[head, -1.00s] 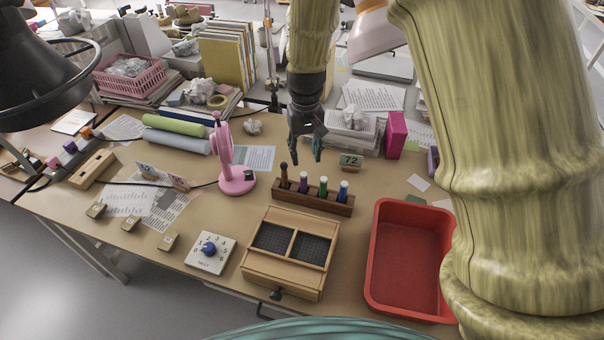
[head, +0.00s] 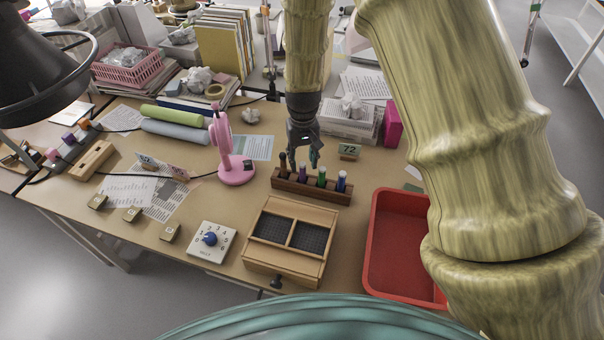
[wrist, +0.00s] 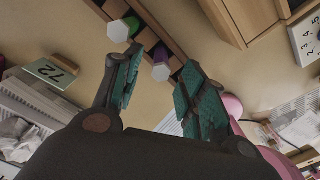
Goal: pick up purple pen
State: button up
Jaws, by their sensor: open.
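The purple pen (head: 303,172) stands upright in a brown wooden rack (head: 312,191), between a dark brown pen (head: 283,166) and a green pen (head: 321,177). A blue pen (head: 341,182) stands at the rack's right end. My gripper (head: 303,161) is open and empty, pointing down just over the rack at the purple pen. In the wrist view, the purple pen (wrist: 160,68) with its pale end shows between the two open, teal-padded fingers (wrist: 161,63). The green pen (wrist: 120,29) stands just outside the left finger. Whether a finger touches a pen I cannot tell.
A wooden box with two dark compartments (head: 325,217) lies in front of the rack. A red tray (head: 374,237) is at the right.

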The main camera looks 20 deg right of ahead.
aim_at(302, 164)
jog(key=shift+f+p, duration=0.4)
jog(key=shift+f, duration=1.2)
jog(key=shift+c, duration=0.2)
grip_shut()
